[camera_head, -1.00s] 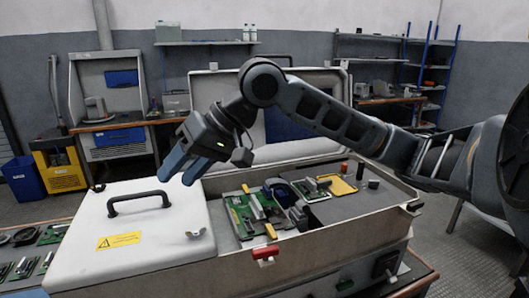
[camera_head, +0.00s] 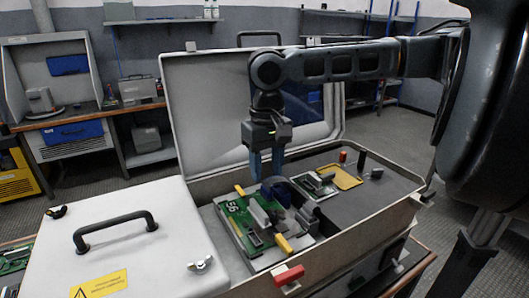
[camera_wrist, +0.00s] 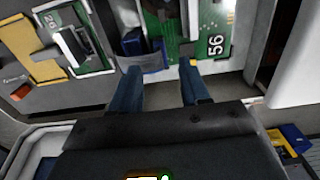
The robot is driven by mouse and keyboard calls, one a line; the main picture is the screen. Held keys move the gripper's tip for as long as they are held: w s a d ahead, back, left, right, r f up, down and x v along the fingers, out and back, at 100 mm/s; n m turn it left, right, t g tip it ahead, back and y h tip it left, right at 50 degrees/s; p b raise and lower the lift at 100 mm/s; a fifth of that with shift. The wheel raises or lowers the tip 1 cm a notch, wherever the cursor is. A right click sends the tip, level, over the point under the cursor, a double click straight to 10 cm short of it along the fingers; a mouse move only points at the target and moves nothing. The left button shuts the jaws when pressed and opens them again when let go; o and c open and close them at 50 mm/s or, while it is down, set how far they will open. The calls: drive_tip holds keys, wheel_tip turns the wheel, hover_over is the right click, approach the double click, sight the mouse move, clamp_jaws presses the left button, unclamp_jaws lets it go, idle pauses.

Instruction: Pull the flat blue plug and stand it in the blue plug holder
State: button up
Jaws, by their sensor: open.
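My gripper (camera_head: 264,176) points down over the open bay of the case, with its two blue fingers apart and nothing between them. Its open fingers also show in the wrist view (camera_wrist: 158,82). A dark blue part (camera_wrist: 143,56) sits beside the green board, just beyond the fingertips; it also shows in the head view (camera_head: 282,189), partly behind the fingers. I cannot tell whether it is the flat blue plug, the blue holder, or both together. The green board (camera_head: 240,222) carries grey blocks and yellow pieces at its ends.
The raised case lid (camera_head: 208,110) stands behind my gripper. A closed white cover (camera_head: 125,235) with a black handle lies left of the bay. A grey panel (camera_head: 345,208) with a yellow-framed board (camera_head: 340,177) is at right. A red latch (camera_head: 289,275) is on the front rim.

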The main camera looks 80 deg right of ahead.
sight(266, 189)
drive_tip(key=shift+f, duration=1.95)
clamp_jaws()
